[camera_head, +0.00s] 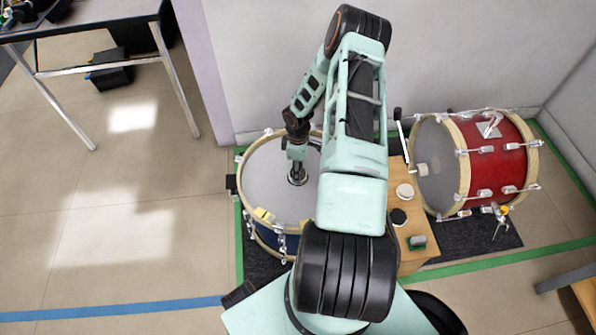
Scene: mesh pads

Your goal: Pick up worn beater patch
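My gripper (297,177) is low over the pale head of the upright drum (262,167), left of my forearm. It is small and dark in this view, so its finger opening is unclear. A dark round shape shows at its tip; I cannot tell whether it is a patch or part of the gripper. A pale round disc (404,191) and a black round disc (398,217) lie on the wooden box top. A small beige piece (423,169) shows at the red drum's head. I cannot tell which of these is the worn beater patch.
The red bass drum (497,165) lies on its side on a dark mat at the right. A green-and-white block (417,242) sits on the wooden box (420,259). A table (85,22) stands upper left; floor there is open.

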